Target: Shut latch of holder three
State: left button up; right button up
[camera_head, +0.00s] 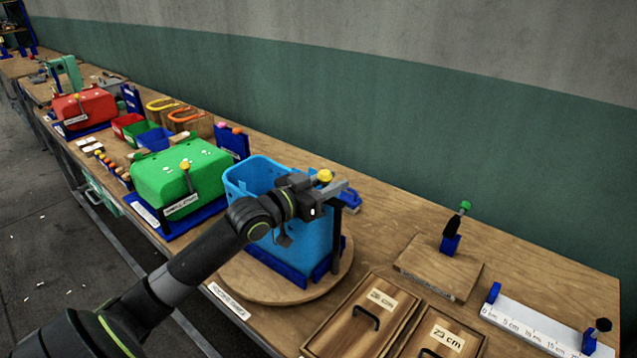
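I cannot read a label saying holder three. A blue bin (257,177) stands upright in a dark blue holder (275,265) on a round wooden plate (245,283). My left gripper (342,190) is over the bin's right rim, beside a yellow round knob (325,176). A dark post (347,235) with a blue piece near its top stands at the bin's right side. Whether my gripper touches the knob or post, and how far its fingers are apart, I cannot tell. My arm and gripper hide part of the bin and any latch there. My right gripper is not in view.
A green box (180,180) and a red box (85,107) sit in blue holders further left. A wooden board with a green-knobbed clamp (452,240), drawers with handles (365,318) and a ruler (535,325) lie right. Bare tabletop (400,210) lies behind the clamp board.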

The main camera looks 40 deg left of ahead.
pick_arm(q)
jog(key=p+v, duration=0.2)
jog(key=v, duration=0.4)
jog(key=shift+s+a+r, duration=0.15)
jog(key=shift+s+r, duration=0.05)
jog(key=shift+s, duration=0.15)
jog(key=p, duration=1.2)
send_near(323, 184)
jog(key=shift+a+f+v, duration=0.3)
jog(key=shift+f+v, duration=0.2)
jog(key=shift+v, duration=2)
jog(key=shift+w, duration=0.1)
